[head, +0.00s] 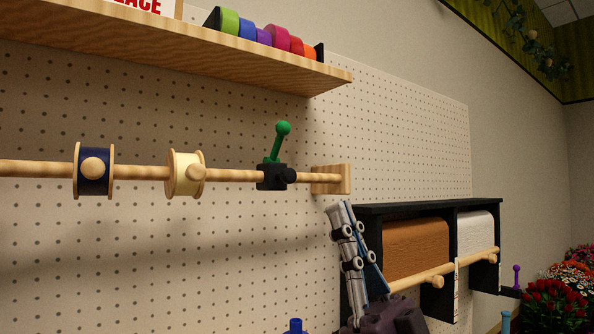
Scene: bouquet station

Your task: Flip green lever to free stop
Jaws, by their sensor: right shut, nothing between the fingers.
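The green lever (276,143) stands up from a black stop (272,177) on the wooden rod, tilted slightly to the right, with a round knob on top. The stop sits around the rod near its right end, left of the wooden end bracket (331,179). My right gripper (339,210) is below and to the right of the lever, fingers pointing up, shut and empty. It is apart from the lever and the stop. My left gripper is not in view.
The wooden rod (136,172) carries a navy ribbon spool (93,171) and a cream spool (184,173). A wooden shelf (200,52) with colored rolls overhangs above. A black paper-roll rack (400,209) is close behind my right gripper. Pegboard (420,140) backs the rod; flowers (553,305) stand at lower right.

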